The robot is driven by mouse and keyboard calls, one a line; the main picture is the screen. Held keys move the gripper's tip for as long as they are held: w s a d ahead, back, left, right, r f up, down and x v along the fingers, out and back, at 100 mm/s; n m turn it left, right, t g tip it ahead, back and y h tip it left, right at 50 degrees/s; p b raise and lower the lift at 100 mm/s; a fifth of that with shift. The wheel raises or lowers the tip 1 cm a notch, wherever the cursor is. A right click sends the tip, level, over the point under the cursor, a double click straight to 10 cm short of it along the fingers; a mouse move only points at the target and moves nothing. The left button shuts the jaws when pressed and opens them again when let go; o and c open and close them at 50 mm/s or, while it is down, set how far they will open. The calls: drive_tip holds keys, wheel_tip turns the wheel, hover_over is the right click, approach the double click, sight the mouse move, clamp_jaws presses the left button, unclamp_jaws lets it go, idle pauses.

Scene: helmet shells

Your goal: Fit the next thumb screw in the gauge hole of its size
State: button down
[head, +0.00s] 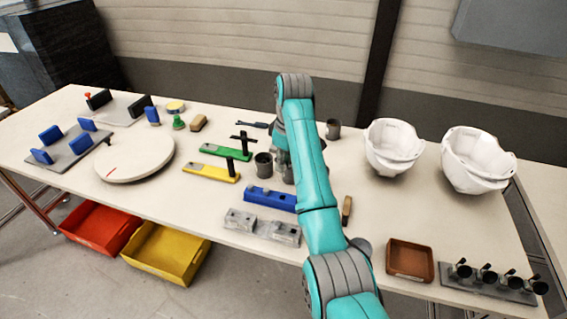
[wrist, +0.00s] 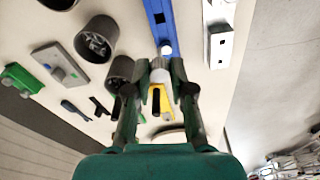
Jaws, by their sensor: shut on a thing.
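My gripper (wrist: 163,82) is shut on a small pale grey piece (wrist: 160,74), which looks like a thumb screw; its lower end is hard to make out. In the head view my arm hides the gripper. The blue gauge (head: 262,198) lies near the front of the table; in the wrist view it (wrist: 158,18) lies just ahead of the fingertips. The yellow gauge (head: 208,172) and the green gauge (head: 222,151) lie to its left, each with a black upright piece on it. The yellow gauge also shows between my fingers in the wrist view (wrist: 166,102), lower down.
Grey metal blocks (head: 262,227) lie in front of the blue gauge. A dark cup (head: 263,164) stands behind it, and another cup (head: 333,129) farther back. White helmet shells (head: 392,147) and a brown tray (head: 410,261) are at right. A round white turntable (head: 135,161) is at left.

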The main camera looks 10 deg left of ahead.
drive_tip(key=shift+r, duration=0.3)
drive_tip(key=shift+r, duration=0.2)
drive_tip(key=shift+a, duration=0.1)
idle(0.3)
hover_over(232, 216)
wheel_tip(232, 216, down, 8)
drive_tip(key=shift+w, duration=0.25)
idle(1.0)
drive_tip(key=shift+r, duration=0.1)
idle(0.3)
drive_tip(key=shift+f, duration=2.3)
idle(2.1)
